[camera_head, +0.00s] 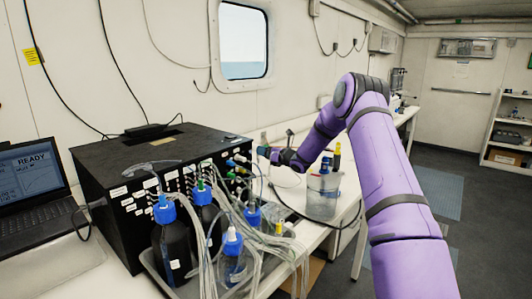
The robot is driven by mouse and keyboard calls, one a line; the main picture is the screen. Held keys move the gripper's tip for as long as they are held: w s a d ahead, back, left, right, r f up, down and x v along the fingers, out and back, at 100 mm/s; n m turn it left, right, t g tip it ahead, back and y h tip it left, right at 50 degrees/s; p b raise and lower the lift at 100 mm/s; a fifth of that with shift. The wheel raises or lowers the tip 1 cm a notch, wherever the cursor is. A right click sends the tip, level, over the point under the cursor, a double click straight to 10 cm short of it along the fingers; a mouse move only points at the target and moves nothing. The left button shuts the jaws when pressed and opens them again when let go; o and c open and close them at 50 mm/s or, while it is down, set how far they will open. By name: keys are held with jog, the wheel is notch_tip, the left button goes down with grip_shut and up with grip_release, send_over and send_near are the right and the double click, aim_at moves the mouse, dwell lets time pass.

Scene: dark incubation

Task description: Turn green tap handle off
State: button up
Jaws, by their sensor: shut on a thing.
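A black box (118,205) stands on the bench with a row of small taps and tubing along its front. A small green piece (201,185) shows among these fittings, and blue ones (240,158) sit farther right. My gripper (266,151) is at the far right end of the box, at about the height of the fittings. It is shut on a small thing. The fingers are small and dark here, so I cannot tell whether the held thing is the green tap handle or which way that handle points.
Blue-capped bottles (171,245) and many clear tubes (262,248) crowd the tray in front of the box. A clear beaker (322,196) with tools stands right of them, below my forearm. A laptop (35,190) is at the left. Open floor (480,235) lies at the right.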

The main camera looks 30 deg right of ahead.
jog(key=shift+m, duration=0.3)
jog(key=m, duration=0.2)
jog(key=shift+m, duration=0.4)
jog(key=m, duration=0.3)
jog(key=shift+m, duration=0.3)
jog(key=m, duration=0.6)
jog(key=shift+m, duration=0.4)
jog(key=o, duration=0.9)
jog(key=v, duration=1)
jog(key=shift+s+d, duration=0.15)
jog(key=shift+s, duration=0.25)
